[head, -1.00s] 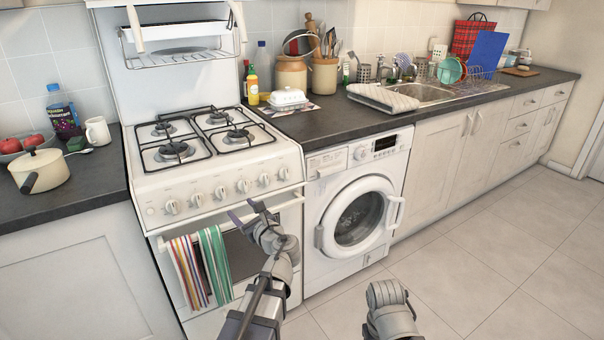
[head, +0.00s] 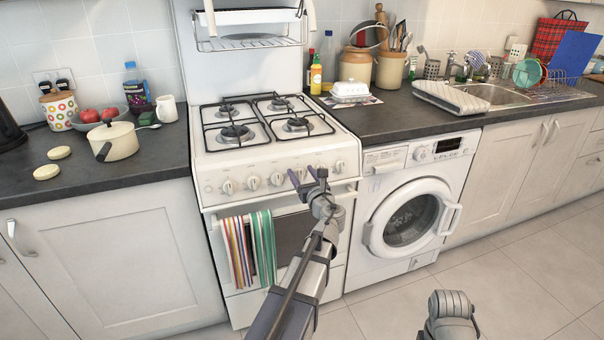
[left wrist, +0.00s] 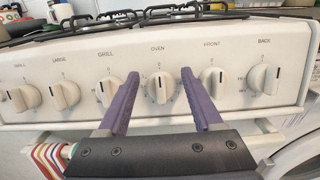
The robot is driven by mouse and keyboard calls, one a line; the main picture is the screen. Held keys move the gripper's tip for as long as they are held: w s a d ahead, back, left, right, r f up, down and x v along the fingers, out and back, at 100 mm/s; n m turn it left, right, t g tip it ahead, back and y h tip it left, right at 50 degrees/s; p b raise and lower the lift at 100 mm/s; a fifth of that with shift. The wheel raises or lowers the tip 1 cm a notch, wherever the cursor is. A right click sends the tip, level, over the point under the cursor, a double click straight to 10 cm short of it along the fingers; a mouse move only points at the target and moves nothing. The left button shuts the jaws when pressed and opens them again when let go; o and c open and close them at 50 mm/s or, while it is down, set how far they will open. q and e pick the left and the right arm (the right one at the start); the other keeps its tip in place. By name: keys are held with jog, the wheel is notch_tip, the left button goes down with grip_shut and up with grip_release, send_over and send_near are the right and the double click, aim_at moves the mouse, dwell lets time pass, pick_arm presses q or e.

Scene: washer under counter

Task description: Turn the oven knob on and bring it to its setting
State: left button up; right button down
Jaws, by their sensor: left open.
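The oven knob (left wrist: 160,88) is a round cream knob under the label OVEN in the left wrist view, with its dark pointer line about upright. My left gripper (left wrist: 159,74) is open, with one purple finger on each side of this knob. I cannot tell whether the fingers touch it. In the head view my left gripper (head: 303,175) is in front of the white cooker's (head: 215,195) control panel and partly hides the knobs there. My right gripper is not in view; only a grey part of my right arm shows at the bottom.
Neighbouring knobs stand close by: the grill knob (left wrist: 108,90) to the left and the front knob (left wrist: 212,82) to the right. Striped towels (head: 250,248) hang on the oven door handle below. A washing machine (head: 412,215) stands right of the cooker.

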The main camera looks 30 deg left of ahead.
pick_arm(q)
jog(key=shift+w+a, duration=0.15)
jog(key=shift+a, duration=0.05)
grip_shut()
dwell(0.5)
